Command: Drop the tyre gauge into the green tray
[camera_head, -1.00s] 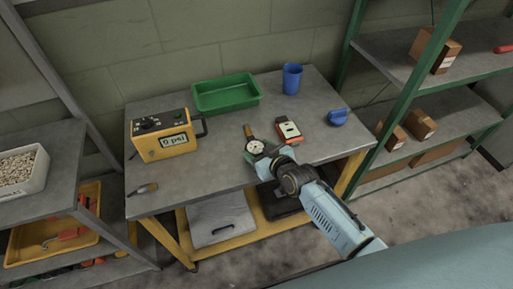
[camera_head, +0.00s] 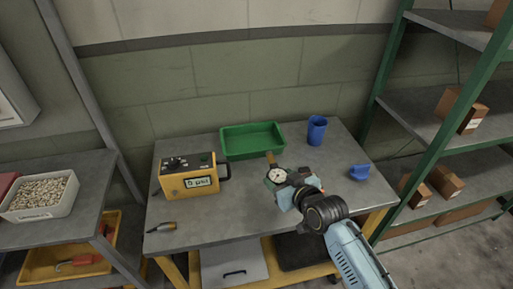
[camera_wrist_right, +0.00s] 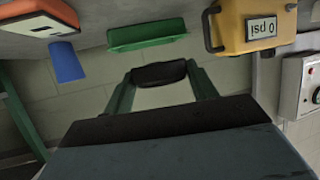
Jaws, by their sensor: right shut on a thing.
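The tyre gauge (camera_head: 276,175) has a round white dial and a brass-coloured end. My right gripper (camera_head: 287,190) is shut on it above the bench, in front of the green tray. The brass end points toward the tray. In the right wrist view a dark part of the gauge (camera_wrist_right: 158,74) sits between the fingers. The green tray (camera_head: 252,153) stands at the back of the bench against the wall and looks empty. It also shows at the top of the right wrist view (camera_wrist_right: 146,36). My left gripper is not in view.
A yellow box with a psi readout (camera_head: 188,178) stands left of the tray. A blue cup (camera_head: 317,130) and a blue lump (camera_head: 359,172) are to the right. An orange-and-white device (camera_wrist_right: 40,20) lies near my gripper. A screwdriver-like tool (camera_head: 161,228) lies front left.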

